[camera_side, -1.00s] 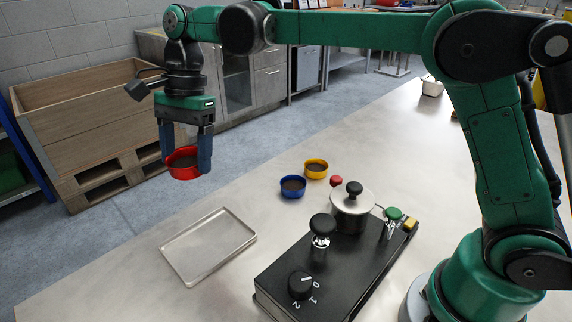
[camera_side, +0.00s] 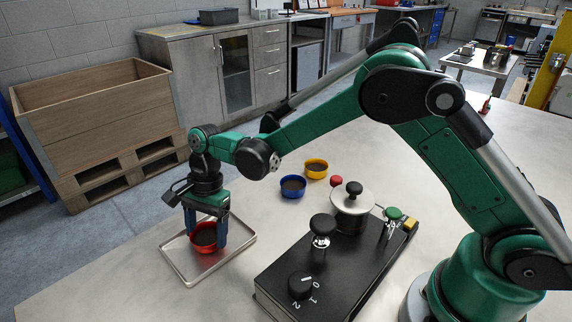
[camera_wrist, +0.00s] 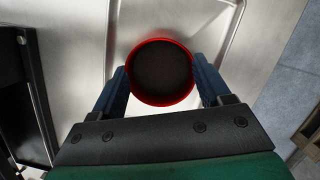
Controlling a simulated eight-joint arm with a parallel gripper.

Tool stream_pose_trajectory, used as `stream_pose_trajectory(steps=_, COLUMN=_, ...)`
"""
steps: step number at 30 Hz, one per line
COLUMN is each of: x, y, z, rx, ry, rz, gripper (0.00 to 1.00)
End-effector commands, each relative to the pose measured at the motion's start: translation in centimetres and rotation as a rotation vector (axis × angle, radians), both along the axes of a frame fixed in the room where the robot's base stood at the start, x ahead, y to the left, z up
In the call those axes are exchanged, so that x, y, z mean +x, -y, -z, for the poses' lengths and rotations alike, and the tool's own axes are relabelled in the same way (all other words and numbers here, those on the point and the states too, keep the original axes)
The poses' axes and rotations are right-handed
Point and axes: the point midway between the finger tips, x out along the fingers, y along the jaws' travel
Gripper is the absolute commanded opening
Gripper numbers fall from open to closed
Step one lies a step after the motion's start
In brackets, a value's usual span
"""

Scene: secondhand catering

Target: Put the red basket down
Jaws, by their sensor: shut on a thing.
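The red basket (camera_side: 204,238) is a small round cup with dark contents. It is upright between the blue fingers of my gripper (camera_side: 206,238), which is shut on it.
A black machine (camera_side: 325,275) with knobs and a lidded metal pot (camera_side: 352,201) stands right of the tray. A blue cup (camera_side: 292,188) and a yellow cup (camera_side: 316,169) stand behind. The table's left front is clear. A wooden crate (camera_side: 95,115) stands on the floor beyond.

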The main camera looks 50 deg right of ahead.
Motion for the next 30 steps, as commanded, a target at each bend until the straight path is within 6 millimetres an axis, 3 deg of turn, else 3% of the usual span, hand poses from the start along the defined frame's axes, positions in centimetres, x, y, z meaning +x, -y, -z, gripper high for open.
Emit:
stream_pose_trajectory(steps=8, x=0.0, y=0.0, z=0.3, rx=0.0, ry=0.0, rz=0.0, gripper=0.12)
stream_pose_trajectory(steps=9, x=0.0, y=0.0, z=0.3, rx=0.0, ry=0.0, rz=0.0, gripper=0.82)
stream_pose_trajectory(steps=11, x=0.0, y=0.0, z=0.3, rx=0.0, ry=0.0, rz=0.0, gripper=0.99)
stream_pose_trajectory(steps=22, x=0.1, y=0.2, z=-0.7, rx=0.0, ry=0.0, rz=0.001, gripper=1.0)
stream_pose_trajectory(steps=30, x=0.6, y=1.6, z=-6.4, rx=0.0, ry=0.0, rz=0.002, gripper=1.0)
